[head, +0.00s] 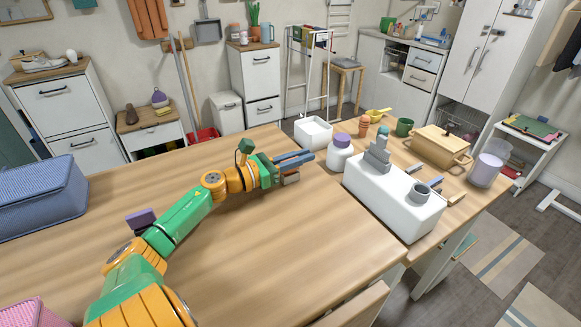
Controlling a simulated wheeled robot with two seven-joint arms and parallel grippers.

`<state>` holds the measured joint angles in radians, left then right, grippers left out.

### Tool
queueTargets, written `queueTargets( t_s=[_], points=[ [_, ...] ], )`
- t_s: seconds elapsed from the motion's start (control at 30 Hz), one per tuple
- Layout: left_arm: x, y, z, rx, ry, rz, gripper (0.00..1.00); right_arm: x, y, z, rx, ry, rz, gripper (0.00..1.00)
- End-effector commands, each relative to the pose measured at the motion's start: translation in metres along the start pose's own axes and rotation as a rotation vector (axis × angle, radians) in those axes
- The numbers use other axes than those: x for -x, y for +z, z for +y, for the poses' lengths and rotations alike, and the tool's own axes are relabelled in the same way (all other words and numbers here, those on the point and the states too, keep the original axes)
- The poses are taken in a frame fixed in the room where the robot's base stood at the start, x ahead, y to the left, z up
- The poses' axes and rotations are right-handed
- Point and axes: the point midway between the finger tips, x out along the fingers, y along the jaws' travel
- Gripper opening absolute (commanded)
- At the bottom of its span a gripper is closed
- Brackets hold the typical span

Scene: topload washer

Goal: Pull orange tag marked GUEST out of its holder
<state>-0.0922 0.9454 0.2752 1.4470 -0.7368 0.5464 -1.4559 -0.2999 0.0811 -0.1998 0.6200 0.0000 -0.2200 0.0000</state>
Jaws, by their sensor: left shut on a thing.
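My left arm, orange and green, reaches in from the lower left over the wooden table (285,235). Its gripper (299,158) points right above the table, short of the white jar with a purple lid. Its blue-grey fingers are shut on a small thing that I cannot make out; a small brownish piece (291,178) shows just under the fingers. I cannot pick out an orange tag marked GUEST, its lettering or its holder in this view. My right gripper is not in view.
Right of the gripper stand a white jar with a purple lid (340,154), a long white block with grey fittings (385,200), a white open bin (313,132) and a wooden lidded box (437,148). The table's middle is clear.

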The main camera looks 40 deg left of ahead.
Motion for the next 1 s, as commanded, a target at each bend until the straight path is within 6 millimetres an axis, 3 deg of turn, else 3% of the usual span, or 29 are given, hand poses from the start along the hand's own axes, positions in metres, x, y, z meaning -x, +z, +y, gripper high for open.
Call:
queueTargets(
  t_s=[0.5,0.83,1.0],
  points=[
    [0.0,0.029,0.0,-0.001,0.0,-0.002,0.0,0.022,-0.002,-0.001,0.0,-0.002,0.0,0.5],
    [0.0,0.03,0.0,-0.001,0.0,-0.002,0.0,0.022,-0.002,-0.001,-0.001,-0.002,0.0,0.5],
    [0.0,0.043,0.0,-0.001,0.0,-0.002,0.0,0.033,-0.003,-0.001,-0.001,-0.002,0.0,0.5]
  ],
)
